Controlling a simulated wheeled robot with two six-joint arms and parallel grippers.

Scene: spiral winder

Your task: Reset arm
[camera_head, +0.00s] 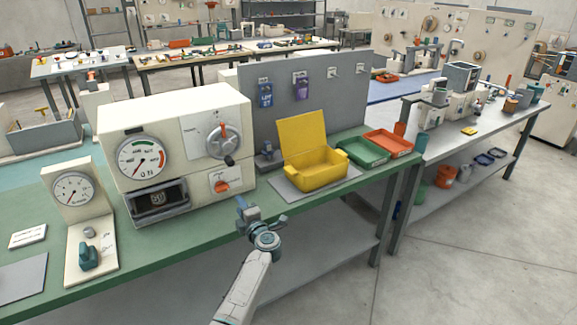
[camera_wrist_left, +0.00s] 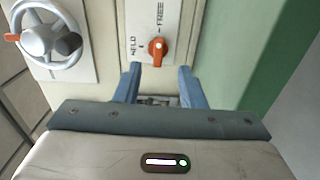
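My left gripper (camera_head: 246,208) is in front of the right end of the cream spiral winder (camera_head: 180,108). In the left wrist view its two blue fingers (camera_wrist_left: 157,85) stand apart with nothing between them. An orange selector knob (camera_wrist_left: 157,48) on a plate marked HELD and FREE lies just beyond the fingertips, not touched. The same knob shows in the head view (camera_head: 221,186). A grey handwheel with an orange grip (camera_wrist_left: 48,38) is at the upper left of the wrist view. My right gripper is not seen.
A yellow bin (camera_head: 318,172) stands on a grey mat right of the winder, with green and red trays (camera_head: 388,143) beyond. A small gauge stand (camera_head: 75,190) is at the left. The green bench edge (camera_head: 150,262) runs below my left gripper; the floor at right is clear.

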